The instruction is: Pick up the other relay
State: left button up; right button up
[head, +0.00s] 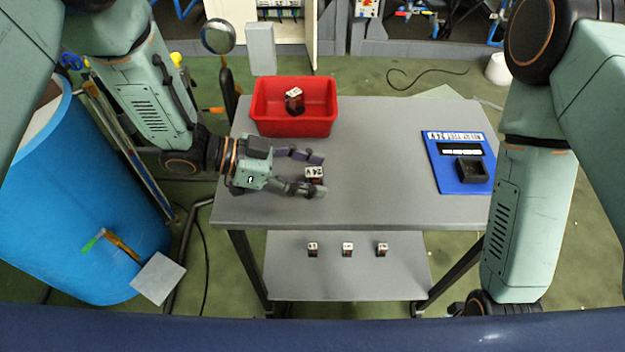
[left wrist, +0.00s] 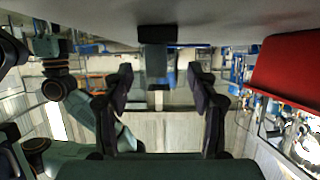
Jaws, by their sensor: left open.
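A small relay (head: 314,173) with a white top marked 24V stands on the grey table, near its left front. My left gripper (head: 321,175) is open, low over the table, with its fingers on either side of this relay. In the left wrist view the relay (left wrist: 157,58) appears upside down between the two spread fingers (left wrist: 160,82), with gaps on both sides. Another relay (head: 294,101) lies in the red bin (head: 294,128) at the table's back left. My right arm comes down at the right; its gripper does not show.
A blue board (head: 440,150) with a dark square socket (head: 471,170) lies at the table's right. Three small relays (head: 347,249) stand on the lower shelf (head: 345,282). A large blue barrel (head: 85,230) stands left of the table. The tabletop's middle is clear.

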pick_arm(q)
jog(key=shift+d, duration=0.3)
jog(key=shift+c, duration=0.3)
jog(key=shift+a, duration=0.15)
jog(key=c, duration=1)
grip_shut()
